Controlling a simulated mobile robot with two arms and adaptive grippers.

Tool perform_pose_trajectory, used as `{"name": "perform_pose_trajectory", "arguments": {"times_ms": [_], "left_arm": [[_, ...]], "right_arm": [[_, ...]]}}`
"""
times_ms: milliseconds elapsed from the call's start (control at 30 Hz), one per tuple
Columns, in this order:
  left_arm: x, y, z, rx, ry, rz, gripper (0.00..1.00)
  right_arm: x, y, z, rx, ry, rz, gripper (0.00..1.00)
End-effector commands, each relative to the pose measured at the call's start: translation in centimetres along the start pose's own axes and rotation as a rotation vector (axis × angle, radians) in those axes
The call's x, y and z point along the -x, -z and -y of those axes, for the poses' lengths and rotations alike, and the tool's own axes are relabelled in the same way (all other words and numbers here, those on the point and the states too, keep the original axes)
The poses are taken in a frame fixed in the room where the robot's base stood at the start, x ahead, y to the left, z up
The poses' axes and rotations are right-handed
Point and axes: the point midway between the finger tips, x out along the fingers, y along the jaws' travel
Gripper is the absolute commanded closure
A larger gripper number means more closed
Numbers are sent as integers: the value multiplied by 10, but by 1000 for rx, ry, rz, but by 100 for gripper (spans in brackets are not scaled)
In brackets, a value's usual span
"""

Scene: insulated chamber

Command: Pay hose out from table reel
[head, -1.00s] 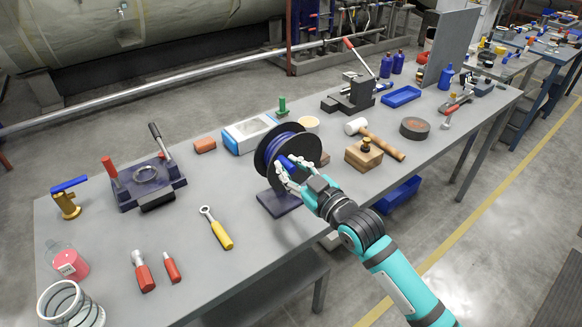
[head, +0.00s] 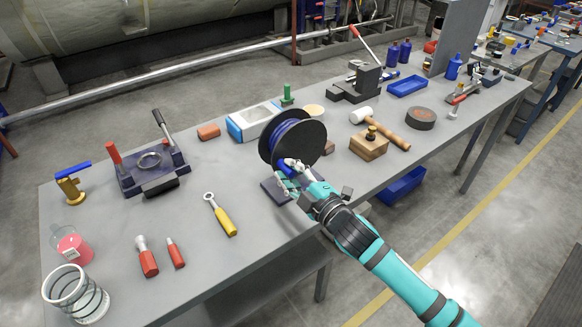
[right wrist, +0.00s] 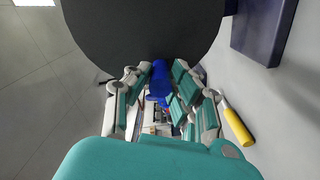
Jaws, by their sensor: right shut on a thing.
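The table reel (head: 312,138) has black round flanges with blue hose (head: 285,130) wound between them. It stands upright on a dark base plate (head: 272,190) near the table's front edge. My right gripper (head: 288,168) is shut on a blue handle at the lower part of the reel's near face. In the right wrist view the blue handle (right wrist: 160,82) sits between the fingers, just below the large dark flange (right wrist: 145,25). The hose's free end cannot be made out. My left gripper is not in view.
A wooden block (head: 368,147) and a mallet (head: 385,130) lie right of the reel. A blue-and-white box (head: 240,123) stands behind it. A yellow-handled wrench (head: 225,222) lies to the left, with bare tabletop (head: 190,225) around it.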

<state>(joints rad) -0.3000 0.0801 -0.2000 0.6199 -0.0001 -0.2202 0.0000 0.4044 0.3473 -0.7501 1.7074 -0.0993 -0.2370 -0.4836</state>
Motion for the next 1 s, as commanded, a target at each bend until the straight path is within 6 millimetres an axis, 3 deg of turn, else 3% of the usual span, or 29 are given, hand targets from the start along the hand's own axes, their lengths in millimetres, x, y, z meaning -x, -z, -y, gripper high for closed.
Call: {"name": "perform_pose_trajectory", "arguments": {"times_ms": [500,1000], "left_arm": [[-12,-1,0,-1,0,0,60],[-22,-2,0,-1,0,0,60]], "right_arm": [[0,-20,24,492,2,-1,100],[0,-47,31,945,1,-1,100]]}}
